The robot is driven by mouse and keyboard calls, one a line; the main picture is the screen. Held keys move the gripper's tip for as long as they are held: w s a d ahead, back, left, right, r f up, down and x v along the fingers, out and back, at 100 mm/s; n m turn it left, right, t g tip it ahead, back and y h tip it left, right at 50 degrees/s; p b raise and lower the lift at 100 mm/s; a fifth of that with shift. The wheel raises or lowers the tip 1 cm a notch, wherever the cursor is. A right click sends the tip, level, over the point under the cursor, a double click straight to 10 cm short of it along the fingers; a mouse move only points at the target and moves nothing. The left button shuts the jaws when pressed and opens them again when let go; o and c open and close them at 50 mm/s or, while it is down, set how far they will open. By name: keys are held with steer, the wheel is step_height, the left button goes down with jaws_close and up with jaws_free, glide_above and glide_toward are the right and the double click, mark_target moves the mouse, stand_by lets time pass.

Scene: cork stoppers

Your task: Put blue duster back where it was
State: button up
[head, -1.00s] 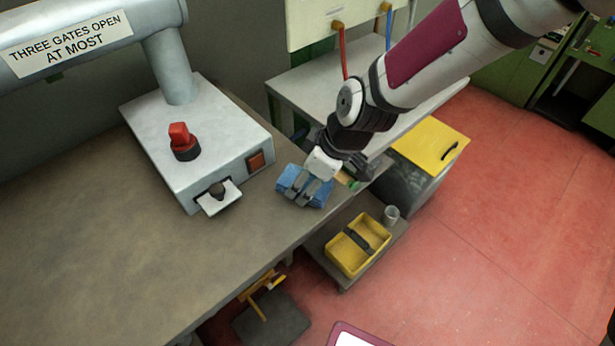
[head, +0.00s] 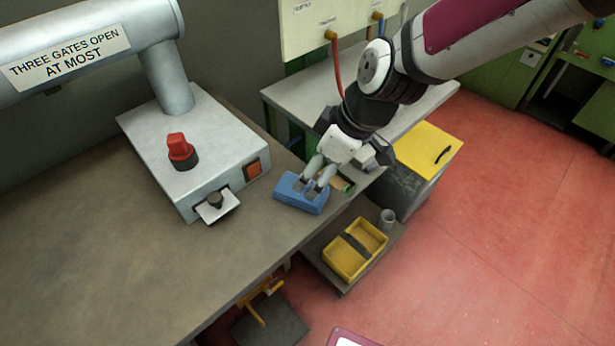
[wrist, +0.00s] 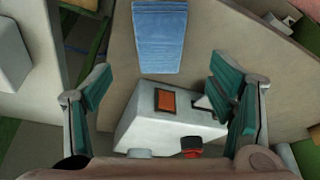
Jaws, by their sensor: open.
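The blue duster (head: 301,194) lies on the brown bench top near its right corner, just right of the grey machine base. In the wrist view the duster (wrist: 159,38) lies flat at the top centre, beyond the fingertips and not between them. My gripper (head: 318,180) is above and just behind the duster in the head view, with its fingers seeming to overlap the duster's far edge. In the wrist view my gripper (wrist: 160,92) has its two teal-padded fingers spread wide with nothing held. The head view does not clearly show whether a finger touches the duster.
The grey machine base (head: 205,155) with a red knob (head: 181,150) and orange switch (head: 253,171) stands left of the duster. A yellow caddy (head: 372,236) and grey cup (head: 387,218) sit on a lower shelf. A yellow-lidded bin (head: 430,149) stands right. Bench space (head: 110,250) at left is clear.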

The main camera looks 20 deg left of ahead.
steer(key=v, duration=0.4)
steer(key=shift+r+p, duration=0.1)
steer(key=shift+p, duration=0.2)
steer(key=s+d+r+m+t+h, duration=0.15)
steer(key=d+r+m, duration=0.25)
steer(key=d, duration=0.6)
steer(key=s+d+r+m+t+h, duration=0.15)
steer(key=d+r+m, duration=0.25)
steer(key=d, duration=0.6)
steer(key=s+d+r+m+h, duration=0.1)
steer(key=s+d+r+m, duration=0.3)
steer(key=s+d+m, duration=0.6)
steer(key=s+d, duration=0.1)
steer(key=d, duration=0.2)
steer(key=shift+s, duration=0.25)
steer(key=shift+r, duration=0.1)
